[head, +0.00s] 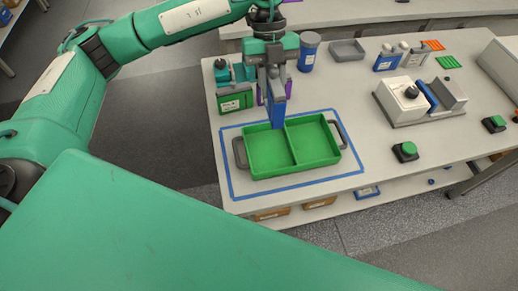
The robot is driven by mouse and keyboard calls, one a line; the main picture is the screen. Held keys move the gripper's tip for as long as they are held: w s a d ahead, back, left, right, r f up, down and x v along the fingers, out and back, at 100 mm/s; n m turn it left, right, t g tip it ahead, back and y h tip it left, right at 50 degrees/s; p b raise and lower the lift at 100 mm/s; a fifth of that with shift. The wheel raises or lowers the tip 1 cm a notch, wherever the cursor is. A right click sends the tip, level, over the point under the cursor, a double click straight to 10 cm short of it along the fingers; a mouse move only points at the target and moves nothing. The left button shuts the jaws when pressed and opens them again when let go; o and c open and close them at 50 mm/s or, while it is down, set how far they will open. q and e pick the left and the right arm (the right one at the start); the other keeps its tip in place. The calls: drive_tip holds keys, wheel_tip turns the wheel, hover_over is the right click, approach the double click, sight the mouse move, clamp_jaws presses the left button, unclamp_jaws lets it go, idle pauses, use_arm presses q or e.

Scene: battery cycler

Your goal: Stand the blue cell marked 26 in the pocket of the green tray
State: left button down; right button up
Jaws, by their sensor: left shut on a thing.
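My left gripper (274,84) is shut on a blue cell (279,114), which hangs upright below the fingers. Its marking cannot be read from here. The green tray (289,140) lies on the table with a divider making two pockets, left and right; both look empty. The cell's lower end shows at the tray's far wall, just left of the divider. I cannot tell whether it is above the tray or behind its wall. My right gripper is not in view.
Blue tape (229,170) frames the tray. A green box (235,101) and purple items stand behind it. A blue jar (309,52), grey bin (346,50) and blue-and-white bottles (388,58) stand farther back. A white device (402,98) and green buttons (405,151) are right.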

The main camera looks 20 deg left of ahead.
use_arm(q)
drive_tip(key=shift+d+f+p, duration=0.1)
drive_tip(key=shift+f+p, duration=2.9)
drive_tip(key=shift+f, duration=6.5)
drive_tip(key=shift+w+f, duration=0.1)
drive_tip(key=shift+f, duration=0.25)
drive_tip(key=shift+f, duration=0.1)
drive_tip(key=shift+f, duration=0.1)
drive_tip(key=c, duration=1.2)
unclamp_jaws()
drive_tip(key=shift+o, duration=0.2)
